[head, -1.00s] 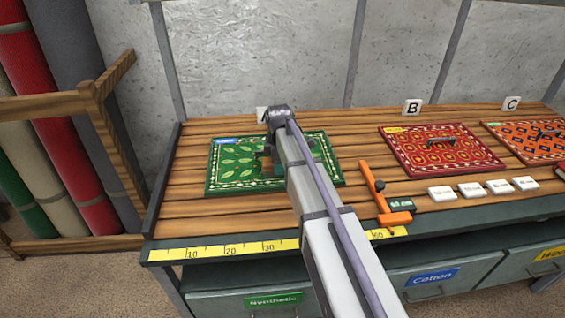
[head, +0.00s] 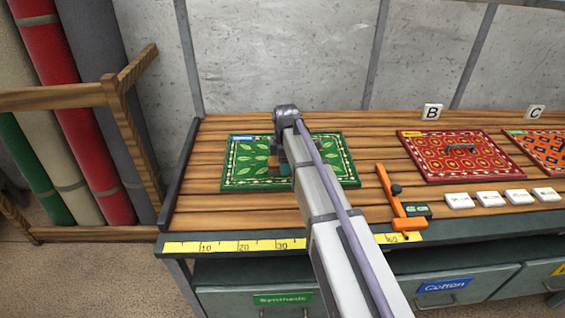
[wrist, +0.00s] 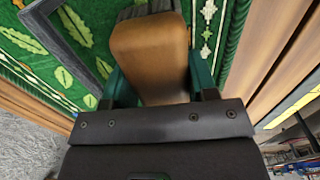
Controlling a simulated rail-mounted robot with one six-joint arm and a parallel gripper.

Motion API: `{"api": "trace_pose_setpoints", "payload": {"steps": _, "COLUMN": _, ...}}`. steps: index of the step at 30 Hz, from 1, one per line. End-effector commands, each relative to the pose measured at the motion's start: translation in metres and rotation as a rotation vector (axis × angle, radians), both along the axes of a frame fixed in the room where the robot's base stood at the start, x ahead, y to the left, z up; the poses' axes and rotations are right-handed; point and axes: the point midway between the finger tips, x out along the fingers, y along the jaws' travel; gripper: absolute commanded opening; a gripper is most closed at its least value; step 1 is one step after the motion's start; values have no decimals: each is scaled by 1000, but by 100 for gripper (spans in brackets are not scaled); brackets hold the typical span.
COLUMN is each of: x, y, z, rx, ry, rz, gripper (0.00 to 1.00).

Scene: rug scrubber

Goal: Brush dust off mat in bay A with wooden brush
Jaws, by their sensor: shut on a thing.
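The green mat (head: 240,176) with a leaf pattern and a pale border lies on the slatted bench at the left, in the bay whose letter my arm hides. My gripper (wrist: 150,85) is over this mat, shut on the wooden brush (wrist: 150,50). The brush's brown wooden body fills the space between the green fingers in the wrist view. The green mat (wrist: 30,45) shows behind and beside it.
A red mat (head: 430,160) lies by sign B (head: 432,112), and an orange mat (head: 545,145) by sign C (head: 534,113). An orange tool (head: 392,205) and several white blocks (head: 488,198) lie near the bench front. Rolled rugs (head: 75,120) stand at the left.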

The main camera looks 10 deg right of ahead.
Motion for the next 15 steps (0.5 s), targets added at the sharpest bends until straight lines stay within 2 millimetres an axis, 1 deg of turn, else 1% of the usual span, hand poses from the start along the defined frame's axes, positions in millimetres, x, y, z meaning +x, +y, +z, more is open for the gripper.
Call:
{"api": "trace_pose_setpoints", "payload": {"steps": 1, "x": -2, "y": -8, "z": 0, "rx": -3, "ry": 1, "rz": -4, "gripper": 18}}
{"api": "trace_pose_setpoints", "payload": {"steps": 2, "x": -2, "y": -11, "z": 0, "rx": -3, "ry": 1, "rz": -4, "gripper": 18}}
{"api": "trace_pose_setpoints", "payload": {"steps": 10, "x": -3, "y": -19, "z": 1, "rx": -4, "ry": 1, "rz": -3, "gripper": 18}}
{"api": "trace_pose_setpoints", "payload": {"steps": 15, "x": -7, "y": -36, "z": 2, "rx": -4, "ry": 1, "rz": -4, "gripper": 18}}
